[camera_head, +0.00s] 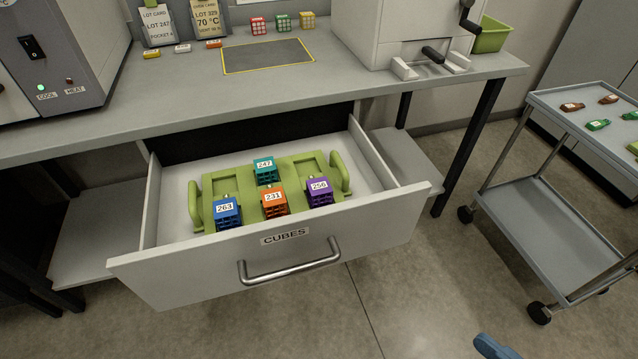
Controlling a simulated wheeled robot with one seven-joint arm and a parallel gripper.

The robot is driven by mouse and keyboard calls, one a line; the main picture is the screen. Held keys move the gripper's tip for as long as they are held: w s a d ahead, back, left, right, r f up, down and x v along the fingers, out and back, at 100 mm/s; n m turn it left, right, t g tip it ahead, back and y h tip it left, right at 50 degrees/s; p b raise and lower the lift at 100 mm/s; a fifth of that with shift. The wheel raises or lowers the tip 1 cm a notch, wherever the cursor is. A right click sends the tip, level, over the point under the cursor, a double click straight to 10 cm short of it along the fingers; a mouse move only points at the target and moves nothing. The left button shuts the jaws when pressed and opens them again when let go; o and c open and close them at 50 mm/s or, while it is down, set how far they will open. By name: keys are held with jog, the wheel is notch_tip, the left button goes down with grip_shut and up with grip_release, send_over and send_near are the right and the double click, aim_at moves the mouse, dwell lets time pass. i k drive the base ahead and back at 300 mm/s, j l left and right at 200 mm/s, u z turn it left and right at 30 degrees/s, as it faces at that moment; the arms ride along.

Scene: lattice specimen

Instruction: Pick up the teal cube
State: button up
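The teal cube (265,170), labelled 247, sits in the back middle of a green tray (196,205) in the open drawer (210,272). In front of it are a blue cube (227,214) labelled 263, an orange cube (274,204) labelled 231 and a purple cube (319,192) labelled 256. The orange cube stands close in front of the teal one. The teal cube's top and part of its front show. I cannot make out my gripper in this view.
The worktop (290,95) overhangs the drawer's back. The drawer handle (290,268) sticks out in front. A wheeled cart (560,240) stands to the right. A blue piece (495,348) shows at the bottom edge; I cannot tell what it is. The floor before the drawer looks clear.

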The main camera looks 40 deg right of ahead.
aim_at(265, 169)
jog(key=k+l, duration=0.3)
jog(key=z, duration=0.4)
jog(key=l+z, duration=0.1)
jog(key=z, duration=0.75)
jog(key=l+z, duration=0.15)
jog(key=z, duration=0.3)
jog(key=l+z, duration=0.1)
jog(key=z, duration=0.3)
jog(key=u, duration=2.25)
jog(key=i+l, duration=0.35)
jog(key=i, duration=0.15)
jog(key=i+l, duration=0.3)
jog(key=i, duration=0.2)
